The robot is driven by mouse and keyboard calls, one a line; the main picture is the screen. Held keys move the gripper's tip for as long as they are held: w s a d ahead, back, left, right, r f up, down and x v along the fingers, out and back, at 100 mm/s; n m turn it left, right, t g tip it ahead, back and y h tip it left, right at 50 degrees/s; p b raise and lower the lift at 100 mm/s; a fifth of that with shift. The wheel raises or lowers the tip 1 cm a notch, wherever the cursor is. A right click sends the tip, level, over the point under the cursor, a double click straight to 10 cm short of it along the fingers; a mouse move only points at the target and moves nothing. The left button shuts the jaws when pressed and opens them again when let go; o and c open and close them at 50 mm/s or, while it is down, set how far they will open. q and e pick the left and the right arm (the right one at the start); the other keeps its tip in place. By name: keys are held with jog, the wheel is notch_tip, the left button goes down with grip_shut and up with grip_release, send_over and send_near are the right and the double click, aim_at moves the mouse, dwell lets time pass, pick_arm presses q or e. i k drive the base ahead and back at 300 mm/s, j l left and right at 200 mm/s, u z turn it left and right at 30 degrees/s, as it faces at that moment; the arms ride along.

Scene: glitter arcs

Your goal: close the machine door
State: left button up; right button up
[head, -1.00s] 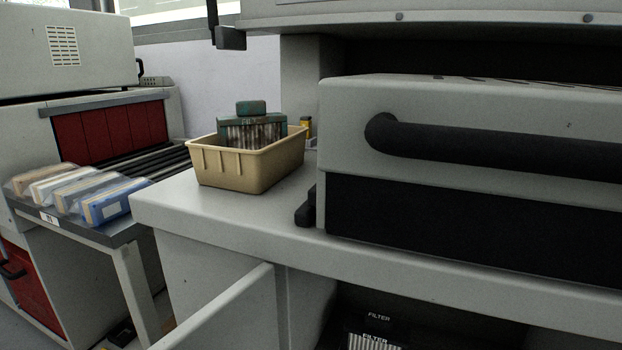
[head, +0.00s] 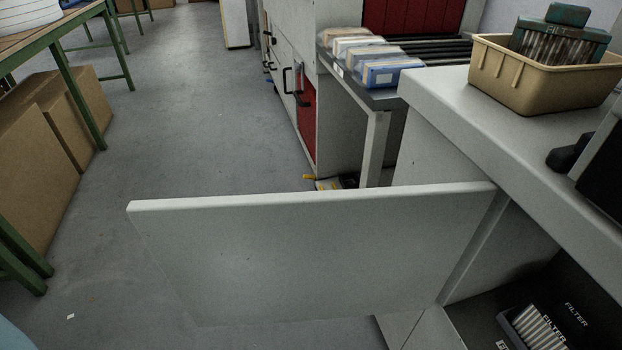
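The machine door (head: 310,255) is a flat light-grey panel in the head view, swung wide open and standing out to the left from the machine cabinet (head: 440,140). Its hinged side is at the right, by the cabinet opening. Inside the open compartment (head: 470,320) at the lower right are dark boxes marked FILTER (head: 540,325). Neither of my grippers shows in the head view.
A tan bin (head: 545,85) holding a dark green-topped filter sits on the machine top. Behind the door is a conveyor with wrapped packs (head: 375,62). Cardboard boxes (head: 50,150) and a green-legged bench (head: 65,90) stand at left. Open grey floor (head: 170,110) lies between.

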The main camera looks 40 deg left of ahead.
aim_at(294, 257)
jog(key=k+l+z, duration=0.1)
jog(key=k+z, duration=0.25)
jog(key=k, duration=0.2)
jog(key=k+l+z, duration=0.35)
jog(key=k, duration=0.2)
jog(key=j+z, duration=0.95)
jog(key=k+j+z, duration=0.1)
jog(key=j+z, duration=0.4)
jog(key=k+j, duration=0.15)
jog(key=j, duration=0.25)
jog(key=k+j, duration=0.15)
jog(key=j, duration=0.2)
jog(key=k+j, duration=0.15)
jog(key=j, duration=0.25)
jog(key=k+j, duration=0.15)
jog(key=j, duration=0.2)
jog(key=k+j, duration=0.15)
jog(key=j, duration=0.25)
jog(key=k+j, duration=0.15)
jog(key=j, duration=0.25)
